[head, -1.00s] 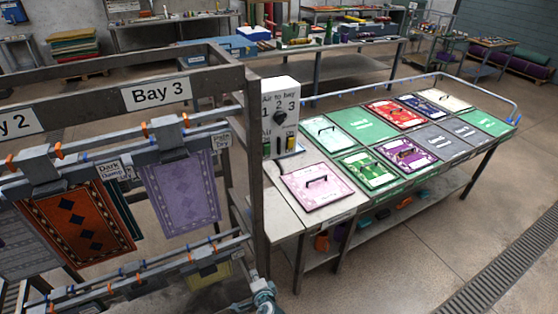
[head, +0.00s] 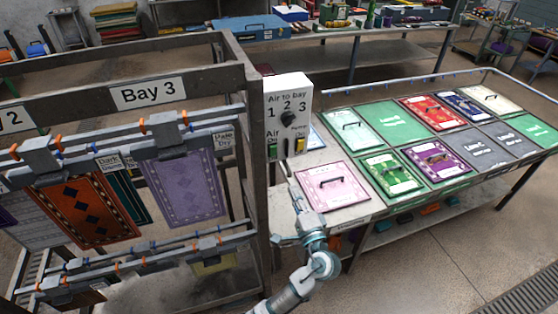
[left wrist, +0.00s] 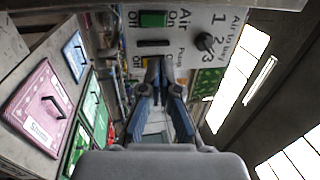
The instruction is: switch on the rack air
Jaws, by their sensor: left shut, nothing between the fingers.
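The white control box (head: 289,92) stands at the end of the rack, labelled "Air to bay 1 2 3". It has a black dial (head: 288,118), a green switch (head: 272,152) marked Air at the left and a yellow switch (head: 300,145) at the right. In the left wrist view the panel appears turned, with the green switch (left wrist: 153,19) above, the dial (left wrist: 205,42) at right and the yellow switch (left wrist: 150,62) partly behind my fingers. My left gripper (head: 291,186) is shut and empty, just in front of the box's lower part; contact cannot be told. My right gripper is out of view.
The rack (head: 120,76) with the Bay 3 sign and hanging rug samples (head: 180,188) stands close at left. A table (head: 350,213) with several handled sample boards stands at right. The floor at lower right is clear.

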